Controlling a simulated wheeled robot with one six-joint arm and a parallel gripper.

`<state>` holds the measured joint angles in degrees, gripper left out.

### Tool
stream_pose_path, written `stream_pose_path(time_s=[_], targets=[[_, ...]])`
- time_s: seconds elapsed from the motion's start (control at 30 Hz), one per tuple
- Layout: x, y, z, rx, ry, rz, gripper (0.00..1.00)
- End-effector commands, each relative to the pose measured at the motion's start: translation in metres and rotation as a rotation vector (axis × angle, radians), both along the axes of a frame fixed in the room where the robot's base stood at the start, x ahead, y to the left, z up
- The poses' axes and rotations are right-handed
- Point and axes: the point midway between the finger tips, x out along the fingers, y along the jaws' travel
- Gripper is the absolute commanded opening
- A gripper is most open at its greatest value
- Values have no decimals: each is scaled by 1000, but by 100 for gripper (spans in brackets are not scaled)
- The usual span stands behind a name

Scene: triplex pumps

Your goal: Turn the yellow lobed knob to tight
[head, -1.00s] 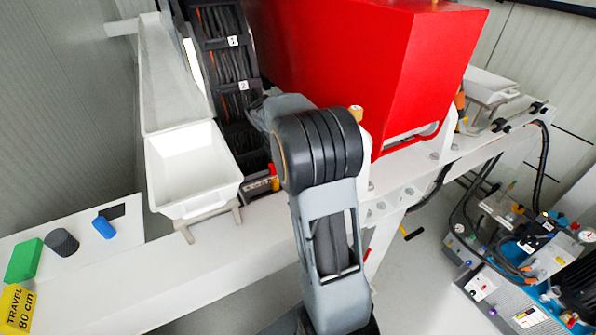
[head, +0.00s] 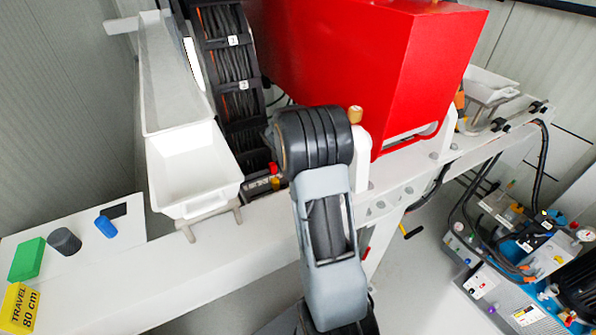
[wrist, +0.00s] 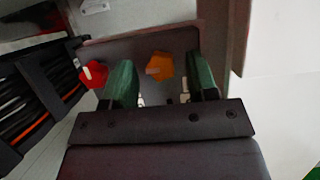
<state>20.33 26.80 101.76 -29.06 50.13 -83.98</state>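The yellow lobed knob (wrist: 153,71) looks orange-yellow in the wrist view, with a pale mark on its face. It sits on a dark panel (wrist: 140,49), seen between the two green fingers of my gripper (wrist: 162,73). The gripper is open, with a clear gap on both sides of the knob. I cannot tell how far the fingertips are from the knob in depth. In the head view my arm hides the gripper, and I cannot make out this knob.
A red knob (wrist: 94,74) is just left of the left finger. Black cables (wrist: 35,115) run along the left. In the head view a white tray (head: 190,168), a red housing (head: 350,60) and a white beam (head: 150,290) surround my arm.

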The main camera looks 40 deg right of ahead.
Motion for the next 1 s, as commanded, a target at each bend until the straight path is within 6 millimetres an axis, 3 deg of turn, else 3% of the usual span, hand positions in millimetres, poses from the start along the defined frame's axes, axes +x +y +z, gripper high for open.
stream_pose_path(time_s=[0.47,0.77,1.0], targets=[[0,0,1,0,0,0,7],[1,0,1,-1,1,-43,5],[2,-1,1,-1,1,-202,5]])
